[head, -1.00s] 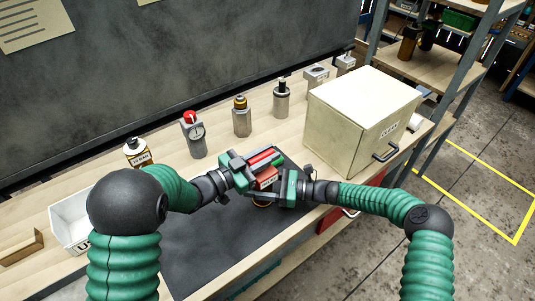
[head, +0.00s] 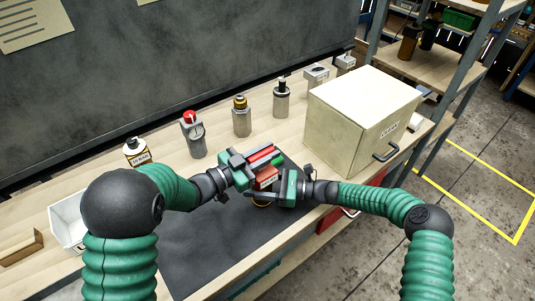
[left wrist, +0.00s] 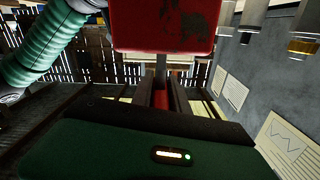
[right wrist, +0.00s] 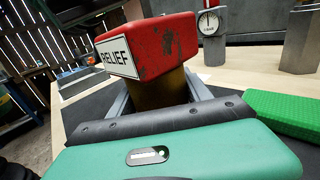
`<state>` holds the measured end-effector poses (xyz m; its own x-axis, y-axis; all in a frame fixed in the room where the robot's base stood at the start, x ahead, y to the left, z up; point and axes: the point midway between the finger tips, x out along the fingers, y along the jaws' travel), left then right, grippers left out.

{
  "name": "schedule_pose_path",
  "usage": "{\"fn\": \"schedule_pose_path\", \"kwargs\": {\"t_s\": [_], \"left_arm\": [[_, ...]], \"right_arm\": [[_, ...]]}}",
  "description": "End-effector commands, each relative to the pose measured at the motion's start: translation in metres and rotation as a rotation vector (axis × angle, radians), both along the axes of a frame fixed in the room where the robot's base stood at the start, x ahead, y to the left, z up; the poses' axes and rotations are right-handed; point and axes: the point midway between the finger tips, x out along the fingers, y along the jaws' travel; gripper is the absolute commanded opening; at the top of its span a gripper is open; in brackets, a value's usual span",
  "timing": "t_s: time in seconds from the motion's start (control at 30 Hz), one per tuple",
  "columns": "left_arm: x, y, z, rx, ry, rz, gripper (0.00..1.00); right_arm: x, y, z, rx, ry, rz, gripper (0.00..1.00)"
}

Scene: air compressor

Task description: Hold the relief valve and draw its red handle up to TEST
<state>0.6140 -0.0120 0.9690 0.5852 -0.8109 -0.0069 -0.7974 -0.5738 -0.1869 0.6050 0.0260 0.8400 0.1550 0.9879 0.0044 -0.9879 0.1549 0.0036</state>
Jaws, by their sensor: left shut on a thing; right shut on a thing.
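The relief valve has a red block (head: 266,178) with a white RELIEF label, above the dark mat. In the right wrist view its red head (right wrist: 165,45) sits on a brass body (right wrist: 160,92). My right gripper (head: 264,196) is shut around that brass body. My left gripper (head: 248,168) is shut on a red piece (left wrist: 161,98) that I take for the handle. In the left wrist view, a large red block (left wrist: 165,25) stands just beyond the fingers, with a grey rod between. The fingers hide most of the handle, and I cannot read a TEST mark.
A dark mat (head: 200,245) covers the bench front. A cream box (head: 350,120) stands to the right. Several valve-like parts, including a red-topped gauge unit (head: 194,135), line the back. A white tray (head: 68,225) is at left.

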Motion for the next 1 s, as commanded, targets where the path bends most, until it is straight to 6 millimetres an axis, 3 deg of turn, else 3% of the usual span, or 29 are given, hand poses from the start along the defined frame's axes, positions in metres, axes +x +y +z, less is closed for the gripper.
{"fn": "schedule_pose_path", "kwargs": {"t_s": [0.03,0.2,0.53,0.57,0.7,1.0], "left_arm": [[0.0,0.0,0.015,-0.004,-0.012,-0.001,0.0],[0.0,0.0,0.043,-0.005,-0.012,-0.002,0.0],[0.0,0.0,0.047,-0.003,-0.006,-0.002,0.0],[0.0,0.0,0.047,-0.003,-0.006,-0.002,0.21],[0.0,0.0,0.047,-0.003,-0.006,-0.001,0.39],[0.0,0.001,0.047,-0.002,-0.005,-0.001,0.41]], "right_arm": [[0.001,-0.002,-0.002,-0.006,0.002,-0.006,0.0],[0.001,-0.002,-0.002,-0.007,0.003,-0.006,0.0],[0.002,-0.002,-0.002,-0.004,0.004,-0.006,0.0],[0.002,-0.002,-0.002,-0.004,0.004,-0.006,0.0],[0.001,-0.001,-0.002,-0.005,0.003,-0.005,0.0],[0.001,-0.001,-0.002,-0.005,0.002,-0.003,0.0]]}}
